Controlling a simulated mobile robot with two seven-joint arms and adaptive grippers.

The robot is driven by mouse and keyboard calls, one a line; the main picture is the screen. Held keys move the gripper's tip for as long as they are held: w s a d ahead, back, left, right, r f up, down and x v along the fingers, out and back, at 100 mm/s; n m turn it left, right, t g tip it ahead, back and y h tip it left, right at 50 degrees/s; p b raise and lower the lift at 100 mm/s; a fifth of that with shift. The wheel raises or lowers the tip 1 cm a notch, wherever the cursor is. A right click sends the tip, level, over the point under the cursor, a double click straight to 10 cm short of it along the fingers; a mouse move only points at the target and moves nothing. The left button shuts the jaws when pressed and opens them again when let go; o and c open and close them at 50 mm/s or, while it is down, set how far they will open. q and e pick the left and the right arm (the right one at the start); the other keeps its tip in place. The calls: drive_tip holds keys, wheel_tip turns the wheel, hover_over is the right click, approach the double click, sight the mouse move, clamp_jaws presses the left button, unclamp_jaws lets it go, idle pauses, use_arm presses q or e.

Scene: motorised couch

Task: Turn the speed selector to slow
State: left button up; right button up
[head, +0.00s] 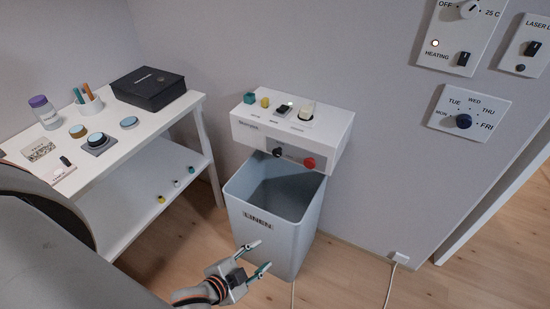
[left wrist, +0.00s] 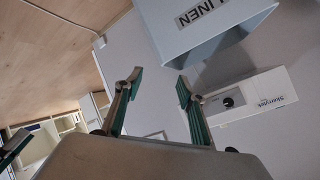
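A white control box (head: 318,131) is on the wall above a grey-blue bin. Its front carries a black knob (head: 277,152), which looks like the speed selector, and a red button (head: 309,163). The knob's marks are too small to read. The box (left wrist: 272,91) and knob (left wrist: 228,102) also show in the left wrist view. My left gripper (head: 263,255) is open and empty, low in front of the bin, below and apart from the knob. Its spread fingers (left wrist: 158,80) also show in the wrist view. A dark, green-striped piece at that view's left edge may be my right gripper.
The open bin (head: 250,215) stands under the box, between my left gripper and the knob. Small coloured items and a switch (head: 283,109) are on the box's top. A white table (head: 129,138) stands left. Wall panels (head: 484,130) are at the right.

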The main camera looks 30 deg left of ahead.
use_arm(q)
drive_tip(key=w+a+r+m+t+y+b, duration=0.1)
drive_tip(key=w+a+r+m+t+b, duration=0.3)
drive_tip(key=w+m, duration=0.75)
drive_tip(key=m+t+b, duration=0.2)
drive_tip(key=m+b, duration=0.1)
drive_tip(key=m, duration=1.2)
approach(276, 154)
drive_tip(key=w, duration=0.1)
drive_tip(key=shift+w+d+f, duration=0.1)
drive_tip(key=shift+w, duration=1.75)
drive_tip(key=shift+w+d, duration=0.15)
drive_tip(key=shift+w, duration=1.75)
use_arm(e)
drive_tip(key=shift+w+d+f, duration=0.1)
drive_tip(key=shift+w+f, duration=0.1)
drive_tip(key=shift+f, duration=0.5)
drive_tip(key=shift+w+d+f, duration=0.1)
drive_tip(key=shift+w+f, duration=0.05)
drive_tip(key=shift+f, duration=0.55)
drive_tip(key=shift+w+d+f, duration=0.1)
drive_tip(key=shift+w+f, duration=0.1)
drive_tip(key=shift+f, duration=0.5)
use_arm(q)
drive_tip(key=c, duration=1.1)
use_arm(e)
drive_tip(key=shift+d+n, duration=0.2)
drive_tip(key=shift+n, duration=0.1)
